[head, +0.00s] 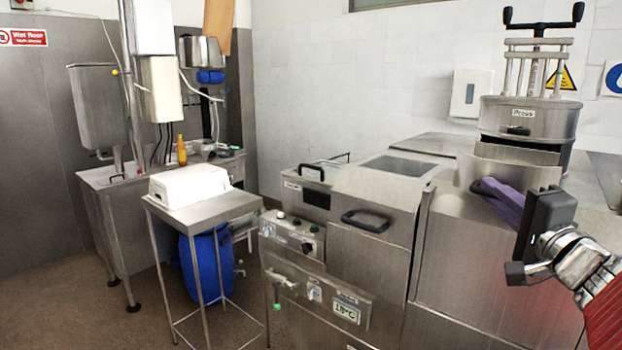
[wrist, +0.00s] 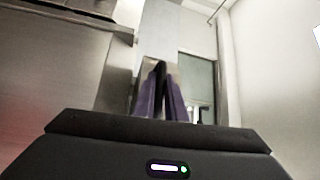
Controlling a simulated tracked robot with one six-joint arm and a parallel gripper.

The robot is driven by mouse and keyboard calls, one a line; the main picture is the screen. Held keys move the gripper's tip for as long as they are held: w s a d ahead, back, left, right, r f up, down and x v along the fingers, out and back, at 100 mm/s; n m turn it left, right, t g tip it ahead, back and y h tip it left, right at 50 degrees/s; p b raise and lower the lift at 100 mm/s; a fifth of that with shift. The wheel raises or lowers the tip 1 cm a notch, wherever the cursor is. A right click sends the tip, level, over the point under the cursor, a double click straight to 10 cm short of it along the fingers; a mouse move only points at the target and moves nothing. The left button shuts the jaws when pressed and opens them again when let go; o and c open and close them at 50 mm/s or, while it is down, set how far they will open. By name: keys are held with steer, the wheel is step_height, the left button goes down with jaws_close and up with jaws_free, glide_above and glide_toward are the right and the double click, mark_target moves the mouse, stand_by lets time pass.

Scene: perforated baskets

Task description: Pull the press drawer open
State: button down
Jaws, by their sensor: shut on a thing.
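The press (head: 530,115) is a round steel body labelled "Press" at the upper right of the head view. Its drawer (head: 512,166) has a curved steel front standing out from the body, with an opening showing behind it, so it is at least partly open. My gripper (head: 478,187) has purple fingers that reach the lower left of the drawer front. In the wrist view my gripper (wrist: 160,66) has its fingers close together against a pale steel surface. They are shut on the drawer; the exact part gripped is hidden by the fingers.
A steel machine with a handled lid (head: 367,220) stands left of the press. A small steel table (head: 205,207) with a white tub (head: 190,186) is farther left, with a blue barrel (head: 207,265) behind its legs. The steel worktop (head: 590,190) lies beneath the press. Floor at lower left is clear.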

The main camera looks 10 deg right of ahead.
steer(key=shift+a+f, duration=0.15)
steer(key=shift+f, duration=0.1)
steer(key=c, duration=2.1)
jaws_free()
steer(key=shift+r, duration=0.1)
steer(key=shift+r, duration=0.1)
